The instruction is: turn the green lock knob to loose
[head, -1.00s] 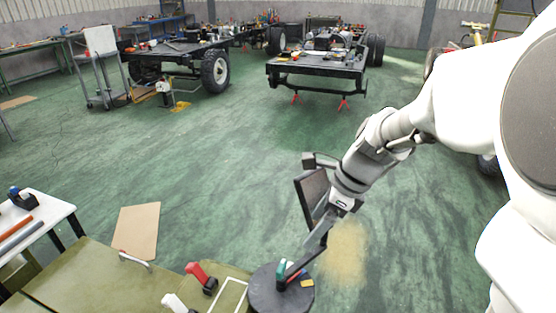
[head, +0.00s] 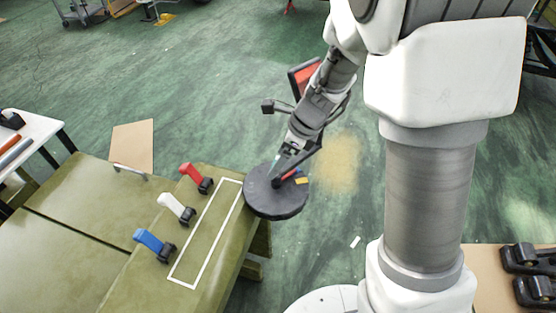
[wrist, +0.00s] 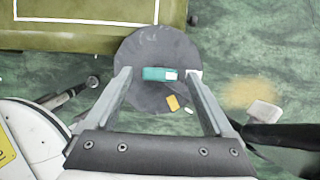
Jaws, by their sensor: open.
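The green lock knob (wrist: 154,74) is a small green bar with a pale right end, on top of a dark round disc (wrist: 150,45). In the wrist view it lies crosswise between my two fingertips. My gripper (wrist: 159,73) is open around the knob, with a small gap showing at each end of it. In the head view my gripper (head: 277,175) reaches down to the disc (head: 262,202), and only a bit of green shows beside the fingers. A yellow tag (wrist: 173,103) and a small white tag (wrist: 188,110) lie on the disc near the knob.
The disc sits at the right edge of an olive bench (head: 85,207). Red (head: 193,175), white (head: 177,206) and blue (head: 152,243) levers stand on the bench, left of a white outlined rectangle (head: 231,203). Green floor lies open behind the disc.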

